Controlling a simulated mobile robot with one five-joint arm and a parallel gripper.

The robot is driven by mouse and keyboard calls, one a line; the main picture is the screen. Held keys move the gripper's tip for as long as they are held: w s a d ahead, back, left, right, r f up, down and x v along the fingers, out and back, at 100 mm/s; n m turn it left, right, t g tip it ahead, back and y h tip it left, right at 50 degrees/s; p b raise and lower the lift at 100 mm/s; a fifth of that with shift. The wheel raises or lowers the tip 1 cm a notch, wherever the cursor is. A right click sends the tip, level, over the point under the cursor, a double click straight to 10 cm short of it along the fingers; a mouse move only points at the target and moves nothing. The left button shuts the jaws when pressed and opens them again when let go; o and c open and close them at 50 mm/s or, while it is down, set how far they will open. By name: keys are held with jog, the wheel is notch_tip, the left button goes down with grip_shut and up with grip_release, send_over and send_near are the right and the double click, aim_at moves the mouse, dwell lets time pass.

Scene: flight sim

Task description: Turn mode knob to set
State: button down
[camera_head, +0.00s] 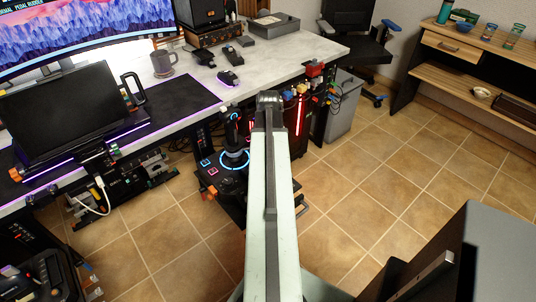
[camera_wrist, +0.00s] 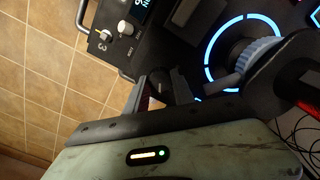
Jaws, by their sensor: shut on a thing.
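In the wrist view my gripper (camera_wrist: 163,88) has its dark fingers close together on a small dark knob-like part (camera_wrist: 157,86) at the edge of the black control panel (camera_wrist: 171,50). The fingers hide most of this part, so its pointer and setting cannot be read. A pale knob (camera_wrist: 124,27) and a smaller one (camera_wrist: 105,36) sit apart from the fingers on the panel, near a blue-lit display (camera_wrist: 145,10). In the head view my arm hides the gripper.
A joystick (camera_head: 234,132) with a glowing blue ring (camera_head: 235,159) stands beside the gripper. A metal handle (camera_wrist: 82,16) edges the panel. Tiled floor is free at right.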

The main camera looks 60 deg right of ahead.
jog(key=c, duration=1.1)
grip_release()
jog(key=shift+o, duration=0.2)
notch_tip(320, 180, up, 8)
jog(key=p, duration=0.8)
jog(key=shift+f, duration=0.1)
